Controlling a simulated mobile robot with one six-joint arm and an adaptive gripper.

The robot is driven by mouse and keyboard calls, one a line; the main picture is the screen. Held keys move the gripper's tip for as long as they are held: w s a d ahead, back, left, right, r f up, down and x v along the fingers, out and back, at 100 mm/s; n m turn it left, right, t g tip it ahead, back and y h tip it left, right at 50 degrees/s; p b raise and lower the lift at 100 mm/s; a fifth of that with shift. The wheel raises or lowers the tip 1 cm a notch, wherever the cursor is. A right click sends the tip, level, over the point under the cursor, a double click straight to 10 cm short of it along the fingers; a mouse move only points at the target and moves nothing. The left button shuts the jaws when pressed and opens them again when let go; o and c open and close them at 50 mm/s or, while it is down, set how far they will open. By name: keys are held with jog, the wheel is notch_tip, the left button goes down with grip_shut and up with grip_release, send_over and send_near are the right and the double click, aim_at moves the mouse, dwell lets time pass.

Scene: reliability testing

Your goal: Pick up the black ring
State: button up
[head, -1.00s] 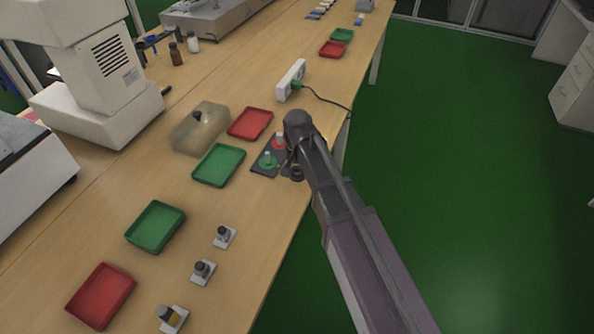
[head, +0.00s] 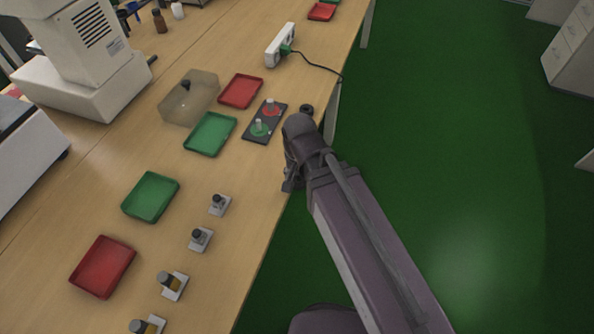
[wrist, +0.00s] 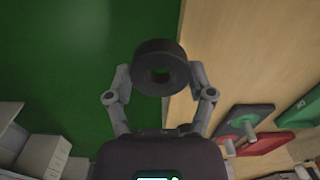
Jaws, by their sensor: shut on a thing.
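A thick black ring (wrist: 150,55) sits between the two fingers of my gripper (wrist: 160,78) in the wrist view, its hole facing the camera. The fingers are shut on its left and right sides. It is held over the table's edge, with green floor to the left. In the head view my gripper (head: 290,178) is at the table's right edge, on the near side of the peg board; the held ring cannot be made out there.
A dark peg board (head: 276,122) with a red and a green ring is beyond my gripper. Red (head: 241,91) and green (head: 210,134) trays and a clear box (head: 188,98) stand left. Small bottles on stands (head: 201,239) line the near table. A power strip (head: 280,45) lies farther back.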

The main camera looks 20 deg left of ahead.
dwell(0.7)
notch_tip(320, 180, up, 6)
jog(key=p, duration=0.6)
send_over(258, 120)
jog(key=shift+f, duration=0.15)
jog(key=shift+f+b, duration=0.15)
jog(key=shift+b, duration=0.15)
jog(key=shift+f+b, duration=1.75)
jog(key=shift+f+b, duration=2.4)
jog(key=shift+r, duration=0.15)
